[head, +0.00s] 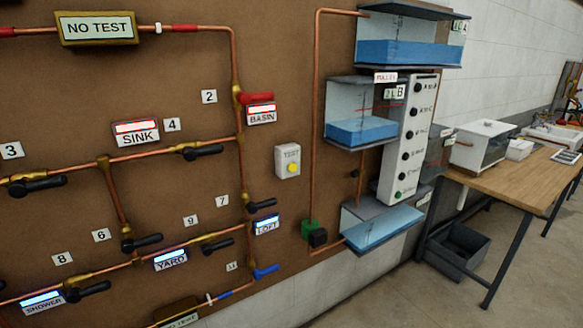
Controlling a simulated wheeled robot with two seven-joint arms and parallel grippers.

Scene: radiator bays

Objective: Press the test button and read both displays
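The test button (292,169) is a yellow round button on a small white box labelled TEST (289,154), fixed to the brown board right of the pipes. One display (98,28) in a dark gold frame at the upper left reads NO TEST. A second framed display (178,318) at the bottom edge is tilted and partly cut off; its text is too small and cropped to read surely. Neither my left nor my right gripper is in view.
Copper pipes with black-handled valves, a red handle (257,98) and a blue handle (266,271) cover the board (200,60). Water tanks (410,53) and a button panel (408,140) stand right of the box. A wooden table (520,178) and grey bin (458,252) are farther right.

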